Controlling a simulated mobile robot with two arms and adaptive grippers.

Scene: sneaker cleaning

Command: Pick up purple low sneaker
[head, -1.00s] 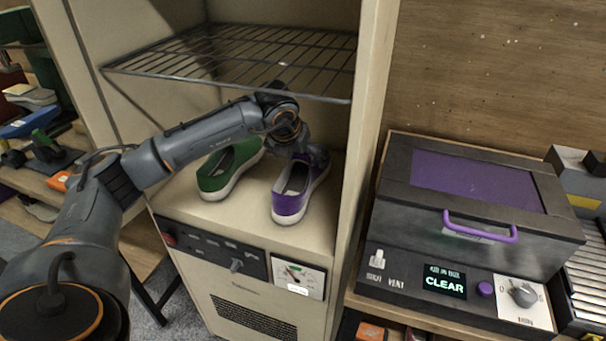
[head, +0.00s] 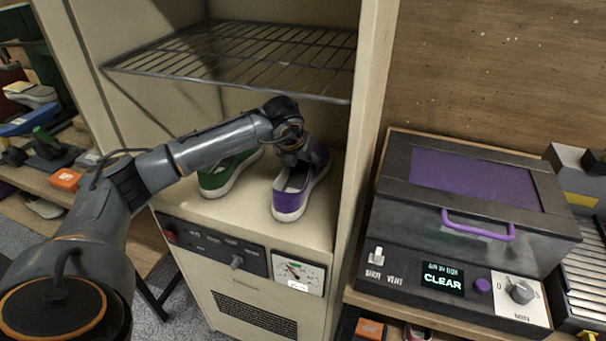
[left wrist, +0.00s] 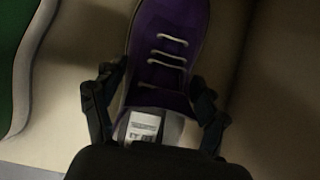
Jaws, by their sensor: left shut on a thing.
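In the left wrist view, the purple sneaker (left wrist: 167,60) with white laces and a label inside lies between the two fingers of my left gripper (left wrist: 155,115). My right gripper is not in view.
A green shoe (head: 222,180) stands just left of the purple sneaker, partly behind my left arm. A wire rack (head: 240,58) hangs above, and cabinet walls close in the sides. A grey box with a purple handle (head: 478,226) stands to the right.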

